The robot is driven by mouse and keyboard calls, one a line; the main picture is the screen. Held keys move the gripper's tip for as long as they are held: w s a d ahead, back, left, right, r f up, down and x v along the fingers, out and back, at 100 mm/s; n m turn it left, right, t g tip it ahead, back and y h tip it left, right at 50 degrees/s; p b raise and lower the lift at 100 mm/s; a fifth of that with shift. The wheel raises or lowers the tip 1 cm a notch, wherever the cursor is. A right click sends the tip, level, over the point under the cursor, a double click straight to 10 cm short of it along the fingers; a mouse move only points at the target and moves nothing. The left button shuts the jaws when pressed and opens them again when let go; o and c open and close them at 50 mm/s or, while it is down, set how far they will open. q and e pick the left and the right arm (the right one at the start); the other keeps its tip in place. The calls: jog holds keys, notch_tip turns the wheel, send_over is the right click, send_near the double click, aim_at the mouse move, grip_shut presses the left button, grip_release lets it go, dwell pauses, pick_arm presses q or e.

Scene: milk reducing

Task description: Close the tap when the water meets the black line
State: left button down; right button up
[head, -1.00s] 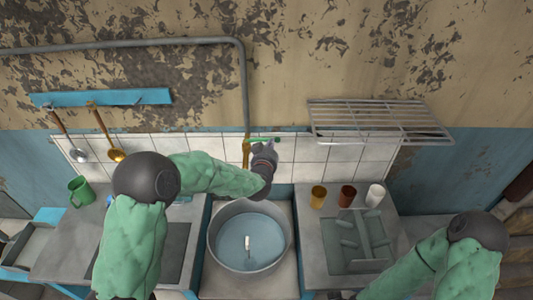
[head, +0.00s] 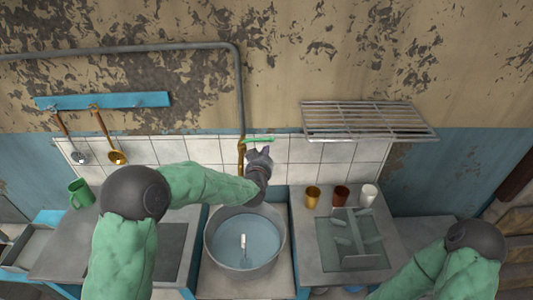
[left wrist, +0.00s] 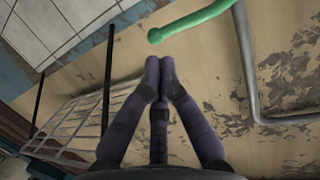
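The tap's brass pipe (head: 241,155) rises behind the basin, with a green lever handle (head: 259,139) at its top. The handle also shows in the left wrist view (left wrist: 190,22), just beyond my fingertips. My left gripper (head: 261,152) is just below the handle, above the basin's back rim. In the left wrist view its fingers (left wrist: 160,62) come together at the tips with nothing between them. The round metal basin (head: 213,258) holds water (head: 262,235) with a small white object (head: 243,241) in it. I cannot make out the black line or a stream. My right gripper is out of view.
A wire rack (head: 368,120) juts from the wall at right. Three cups, gold (head: 312,197), brown (head: 340,196) and white (head: 368,195), stand on the right counter. Ladles (head: 116,157) hang from a blue rail (head: 105,100).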

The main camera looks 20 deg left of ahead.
pick_arm(q)
jog(key=d+v, duration=0.1)
jog(key=v, duration=0.7)
jog(key=shift+s+d, duration=0.2)
jog(key=shift+d, duration=0.05)
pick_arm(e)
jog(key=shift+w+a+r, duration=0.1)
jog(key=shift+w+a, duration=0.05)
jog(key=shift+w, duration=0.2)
